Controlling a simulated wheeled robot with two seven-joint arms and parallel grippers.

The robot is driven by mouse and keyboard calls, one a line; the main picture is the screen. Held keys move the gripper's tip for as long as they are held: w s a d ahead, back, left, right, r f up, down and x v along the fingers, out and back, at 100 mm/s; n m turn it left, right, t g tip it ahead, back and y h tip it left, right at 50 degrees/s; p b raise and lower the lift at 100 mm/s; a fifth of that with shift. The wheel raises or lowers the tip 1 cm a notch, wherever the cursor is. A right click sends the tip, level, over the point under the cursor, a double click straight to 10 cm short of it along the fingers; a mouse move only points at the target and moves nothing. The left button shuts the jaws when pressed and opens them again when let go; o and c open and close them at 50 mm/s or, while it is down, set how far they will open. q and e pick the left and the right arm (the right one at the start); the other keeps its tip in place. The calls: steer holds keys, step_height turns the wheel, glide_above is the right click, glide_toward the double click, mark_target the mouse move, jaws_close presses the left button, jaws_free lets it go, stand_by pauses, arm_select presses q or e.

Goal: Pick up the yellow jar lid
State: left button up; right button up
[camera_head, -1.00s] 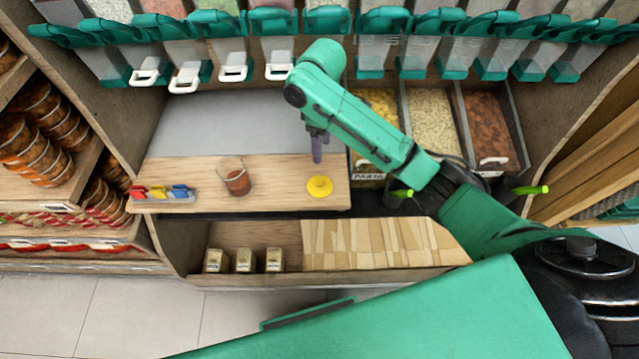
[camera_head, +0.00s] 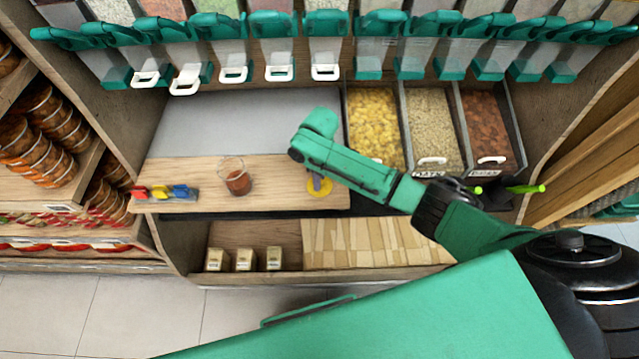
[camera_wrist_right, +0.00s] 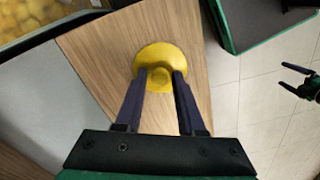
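The yellow jar lid (camera_head: 319,188) lies flat on the wooden counter near its front edge. It has a raised round knob in its middle. In the right wrist view the lid (camera_wrist_right: 160,62) is at the fingertips. My right gripper (camera_head: 318,181) is over the lid, pointing down. Its two dark fingers (camera_wrist_right: 160,80) are apart, one on each side of the knob, with a gap visible between them; contact is hard to tell. My left gripper (camera_wrist_right: 290,80) shows small at the right edge of the right wrist view, over the floor, with its fingers apart.
A glass jar with reddish-brown contents (camera_head: 237,178) stands left of the lid. A rack of coloured items (camera_head: 165,194) is further left. Bins of dry food (camera_head: 430,128) are at the right. Dispensers with white handles (camera_head: 279,73) hang above. The counter around the lid is clear.

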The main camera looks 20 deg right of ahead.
jaws_close()
steer(key=shift+r, duration=0.15)
